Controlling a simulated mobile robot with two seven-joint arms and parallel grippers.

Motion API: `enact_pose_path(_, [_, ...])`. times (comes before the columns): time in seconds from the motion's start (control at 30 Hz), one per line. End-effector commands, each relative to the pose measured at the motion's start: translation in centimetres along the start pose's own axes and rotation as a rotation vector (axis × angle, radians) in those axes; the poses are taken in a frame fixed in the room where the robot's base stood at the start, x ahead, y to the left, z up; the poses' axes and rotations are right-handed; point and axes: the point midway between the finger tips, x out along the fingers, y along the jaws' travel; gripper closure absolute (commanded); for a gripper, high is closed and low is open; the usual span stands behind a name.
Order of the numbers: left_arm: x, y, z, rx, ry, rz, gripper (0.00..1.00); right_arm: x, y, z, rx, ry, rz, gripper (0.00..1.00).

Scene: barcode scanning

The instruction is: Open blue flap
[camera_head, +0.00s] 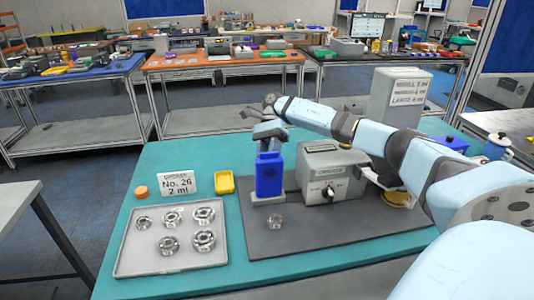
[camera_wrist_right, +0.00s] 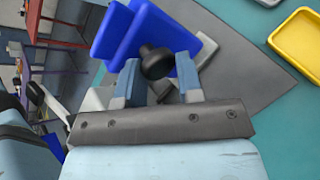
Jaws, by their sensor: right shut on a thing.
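A blue container (camera_head: 269,178) stands upright on the dark grey mat, left of a grey machine. Its blue flap (camera_wrist_right: 170,30) shows in the right wrist view, with a round black knob (camera_wrist_right: 155,62) on it. My right gripper (camera_head: 268,138) reaches down from above to the container's top. In the right wrist view its two fingers (camera_wrist_right: 160,82) stand on either side of the black knob and are shut on it. How far the flap is open cannot be told. My left gripper is not in view.
The grey machine (camera_head: 330,168) stands close to the container's right. A tray (camera_head: 145,262) with several metal parts, a label sign (camera_head: 178,184) and a yellow dish (camera_head: 224,183) lie to the left. A small metal part (camera_head: 275,221) lies on the mat (camera_head: 330,235) in front.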

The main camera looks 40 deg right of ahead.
Motion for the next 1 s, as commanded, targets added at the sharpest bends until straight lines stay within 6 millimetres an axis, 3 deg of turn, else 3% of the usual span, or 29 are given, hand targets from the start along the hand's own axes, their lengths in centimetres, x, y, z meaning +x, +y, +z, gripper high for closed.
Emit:
enact_pose_path(0.03, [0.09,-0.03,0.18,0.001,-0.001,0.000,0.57,1.03,-0.51,-0.42,0.006,0.001,0.013,1.00])
enact_pose_path(0.33, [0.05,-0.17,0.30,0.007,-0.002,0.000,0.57,1.06,-0.51,-0.41,0.006,0.001,0.014,1.00])
enact_pose_path(0.37, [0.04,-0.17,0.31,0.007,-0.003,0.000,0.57,1.06,-0.51,-0.41,0.006,0.001,0.014,0.64])
enact_pose_path(0.47, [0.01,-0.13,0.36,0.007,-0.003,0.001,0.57,1.05,-0.49,-0.43,0.006,0.001,0.015,0.41])
enact_pose_path(0.5, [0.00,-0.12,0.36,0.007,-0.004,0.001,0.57,1.03,-0.46,-0.44,0.006,0.001,0.015,0.39])
enact_pose_path(1.0, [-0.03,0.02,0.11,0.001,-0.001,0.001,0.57,0.46,-0.19,-0.25,0.004,0.001,0.009,0.39])
